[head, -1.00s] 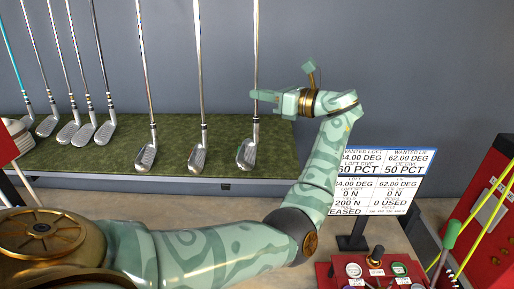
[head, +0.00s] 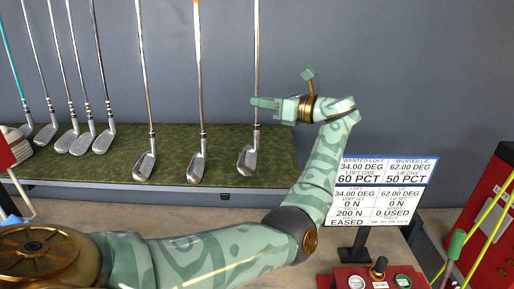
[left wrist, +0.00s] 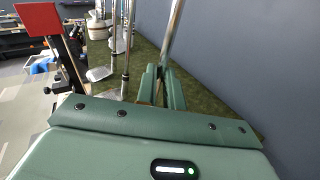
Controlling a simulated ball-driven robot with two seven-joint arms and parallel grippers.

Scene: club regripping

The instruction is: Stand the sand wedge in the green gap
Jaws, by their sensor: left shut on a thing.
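My left gripper (head: 264,103) is shut on the steel shaft of the rightmost club (head: 257,50), low on the shaft above the black ferrule. Its iron head (head: 248,162) has a green-tinted edge and is at the green mat; I cannot tell if it touches. The shaft is nearly upright. In the left wrist view the green fingers (left wrist: 161,88) close around the shaft (left wrist: 172,35), and the club head is hidden. No lettering shows which club is the sand wedge. I cannot make out a marked green gap. My right gripper is not in view.
Several other irons stand left on the green mat (head: 60,170); the nearest (head: 197,168) has an orange-tinted edge. A sign (head: 380,192) with loft and lie figures stands right, above a red console (head: 350,272). A red cabinet (head: 490,190) is at far right.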

